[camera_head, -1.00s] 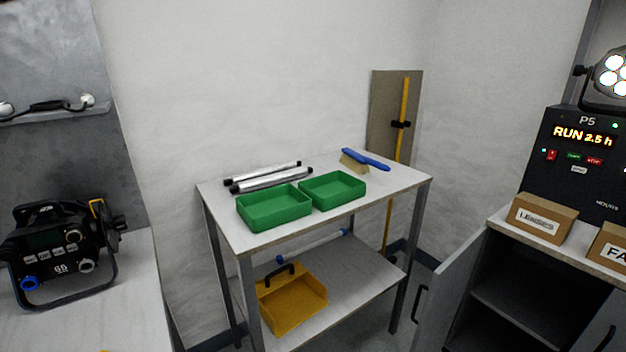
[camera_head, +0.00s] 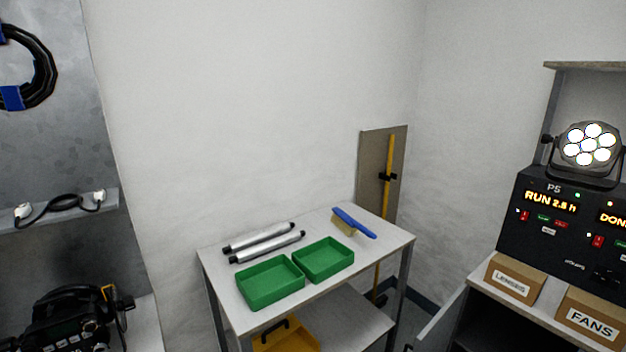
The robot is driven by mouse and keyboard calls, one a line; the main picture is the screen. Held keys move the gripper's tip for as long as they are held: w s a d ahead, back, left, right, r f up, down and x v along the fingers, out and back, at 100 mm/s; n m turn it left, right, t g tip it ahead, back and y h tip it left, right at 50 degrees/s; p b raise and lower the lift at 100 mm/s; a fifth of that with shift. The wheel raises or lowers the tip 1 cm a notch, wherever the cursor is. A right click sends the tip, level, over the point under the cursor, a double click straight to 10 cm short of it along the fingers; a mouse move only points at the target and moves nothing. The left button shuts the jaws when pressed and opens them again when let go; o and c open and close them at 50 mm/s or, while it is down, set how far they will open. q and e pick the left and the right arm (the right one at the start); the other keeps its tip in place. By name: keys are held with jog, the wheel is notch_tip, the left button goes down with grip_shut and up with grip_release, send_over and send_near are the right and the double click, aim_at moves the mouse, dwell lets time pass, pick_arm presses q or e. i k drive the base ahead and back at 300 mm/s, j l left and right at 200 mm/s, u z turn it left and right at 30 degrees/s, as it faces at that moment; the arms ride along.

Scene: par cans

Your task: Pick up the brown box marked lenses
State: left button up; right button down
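The brown box marked LENSES (camera_head: 514,280) stands on the right-hand bench top, below the black control panel and left of a second brown box. Its white label faces me. Neither of my grippers shows in the head view, so nothing is seen touching the box.
A brown box marked FANS (camera_head: 590,319) stands right of it. A black panel (camera_head: 550,235) with a lit lamp (camera_head: 587,146) stands behind. The middle table (camera_head: 222,270) holds green trays (camera_head: 270,282), silver tubes (camera_head: 262,237) and a blue brush (camera_head: 353,222). A black lamp unit (camera_head: 70,318) is lower left.

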aim_at(526, 284)
jog(key=z, duration=1.8)
jog(key=i+l+z, duration=0.15)
jog(key=i, duration=0.2)
jog(key=i+z, duration=0.15)
jog(key=i, duration=0.15)
